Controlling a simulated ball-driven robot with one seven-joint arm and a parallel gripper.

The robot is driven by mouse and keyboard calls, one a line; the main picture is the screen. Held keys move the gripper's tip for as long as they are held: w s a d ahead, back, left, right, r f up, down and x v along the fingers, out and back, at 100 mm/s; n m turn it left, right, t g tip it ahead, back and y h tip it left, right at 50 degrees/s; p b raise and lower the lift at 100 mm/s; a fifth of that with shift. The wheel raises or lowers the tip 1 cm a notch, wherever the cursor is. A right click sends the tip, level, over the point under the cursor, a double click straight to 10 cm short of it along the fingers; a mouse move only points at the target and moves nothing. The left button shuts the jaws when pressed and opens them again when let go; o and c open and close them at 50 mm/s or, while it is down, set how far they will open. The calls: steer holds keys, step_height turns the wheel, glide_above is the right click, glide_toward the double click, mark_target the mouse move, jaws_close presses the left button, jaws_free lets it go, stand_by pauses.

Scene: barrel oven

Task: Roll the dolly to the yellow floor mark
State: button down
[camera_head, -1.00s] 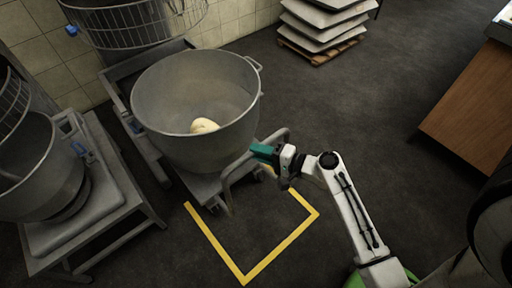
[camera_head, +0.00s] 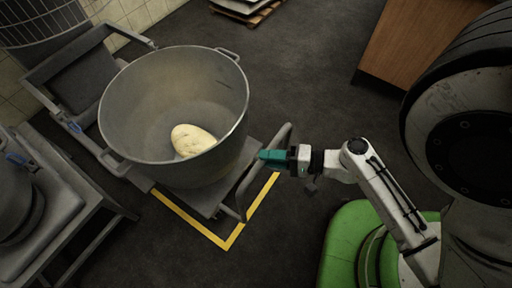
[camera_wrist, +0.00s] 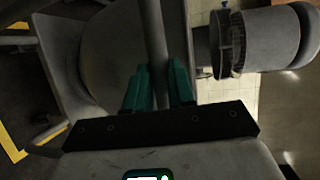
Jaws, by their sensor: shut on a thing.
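The dolly (camera_head: 208,203) is a low grey platform with a bent tube handle (camera_head: 243,190) at its right side. A large grey mixing bowl (camera_head: 125,105) with a pale lump of dough (camera_head: 192,140) stands on it. The yellow floor mark (camera_head: 215,240) shows as an L of tape in front of and to the right of the dolly; the rest is hidden under dolly and bowl. My gripper (camera_head: 265,156), with teal fingers, is shut on the handle. In the wrist view the grey tube passes between the teal fingers (camera_wrist: 160,88).
A mixer frame (camera_head: 80,70) stands behind the bowl at the upper left. A grey stand with another bowl (camera_head: 65,205) is at the lower left. A wooden counter (camera_head: 415,40) and stacked trays (camera_head: 245,8) stand farther back. Dark floor is open between them.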

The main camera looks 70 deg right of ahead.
steer(key=shift+s+a+f, duration=0.1)
steer(key=shift+s+f, duration=0.2)
steer(key=shift+s, duration=0.25)
steer(key=shift+s+a+f, duration=0.1)
steer(key=shift+s+f, duration=0.2)
steer(key=shift+s, duration=0.2)
steer(key=c, duration=1.2)
jaws_free()
steer(key=shift+o, duration=1.2)
steer(key=shift+w+r, duration=0.15)
steer(key=shift+r, duration=0.1)
steer(key=v, duration=1)
steer(key=shift+s+p, duration=0.35)
steer(key=shift+s, duration=0.05)
